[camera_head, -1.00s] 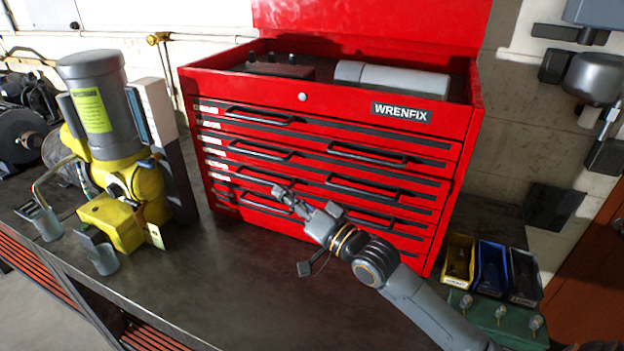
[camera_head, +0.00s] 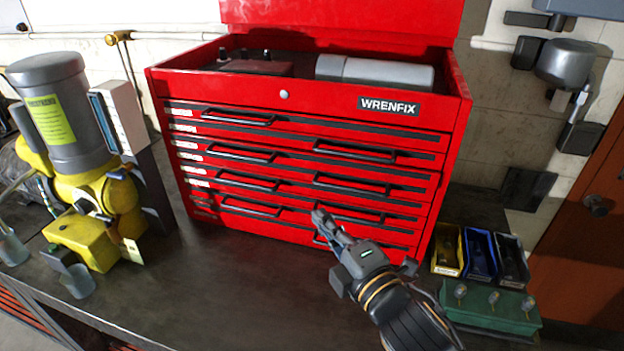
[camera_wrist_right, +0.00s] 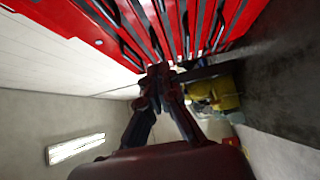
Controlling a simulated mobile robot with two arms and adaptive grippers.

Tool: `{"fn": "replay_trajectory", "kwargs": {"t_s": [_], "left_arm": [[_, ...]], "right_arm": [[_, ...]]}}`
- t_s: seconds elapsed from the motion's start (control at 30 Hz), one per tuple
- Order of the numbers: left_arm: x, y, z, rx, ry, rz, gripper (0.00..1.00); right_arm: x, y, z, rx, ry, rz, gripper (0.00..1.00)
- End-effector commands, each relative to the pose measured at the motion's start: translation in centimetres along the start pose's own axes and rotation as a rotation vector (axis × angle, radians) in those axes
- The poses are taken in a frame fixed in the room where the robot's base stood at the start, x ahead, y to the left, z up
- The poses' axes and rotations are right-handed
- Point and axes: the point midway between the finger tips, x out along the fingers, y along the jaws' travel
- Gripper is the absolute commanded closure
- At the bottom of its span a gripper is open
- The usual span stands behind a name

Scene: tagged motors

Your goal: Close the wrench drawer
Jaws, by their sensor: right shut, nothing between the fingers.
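The red WRENFIX tool chest (camera_head: 310,120) stands on the dark bench with rows of black-handled drawers (camera_head: 250,210). The drawer labels are too small to read, so I cannot tell which one is the wrench drawer. All drawer fronts look about flush, though my right arm hides part of the lower right ones. My right gripper (camera_head: 320,218) is shut and empty in front of the lower right drawer handles; I cannot tell whether it touches the chest. In the right wrist view, its fingers (camera_wrist_right: 158,82) are together just below the drawer fronts (camera_wrist_right: 165,25). My left gripper is not in view.
A yellow and grey motor (camera_head: 75,150) stands left of the chest. Yellow, blue and black bins (camera_head: 480,255) and a green block with knobs (camera_head: 490,305) sit at the right. The bench (camera_head: 210,290) in front of the chest is clear.

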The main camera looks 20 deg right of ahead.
Motion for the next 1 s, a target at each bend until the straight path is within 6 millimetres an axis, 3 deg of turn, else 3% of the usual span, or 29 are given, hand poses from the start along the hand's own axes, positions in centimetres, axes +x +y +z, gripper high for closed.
{"fn": "replay_trajectory", "kwargs": {"t_s": [0.27,0.3,0.63,0.8,1.0], "left_arm": [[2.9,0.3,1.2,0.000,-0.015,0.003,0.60],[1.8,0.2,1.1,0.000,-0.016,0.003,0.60],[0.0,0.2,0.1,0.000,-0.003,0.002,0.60],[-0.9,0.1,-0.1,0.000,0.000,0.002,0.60],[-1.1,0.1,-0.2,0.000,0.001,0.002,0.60]], "right_arm": [[2.5,-0.3,0.0,0.001,0.001,0.005,1.00],[3.5,0.3,0.0,0.003,0.000,0.001,1.00],[10.1,0.2,-0.1,0.004,0.001,-0.001,1.00],[11.7,0.1,1.9,0.002,0.002,-0.003,1.00],[12.4,0.0,2.7,0.003,0.003,-0.001,1.00]]}}
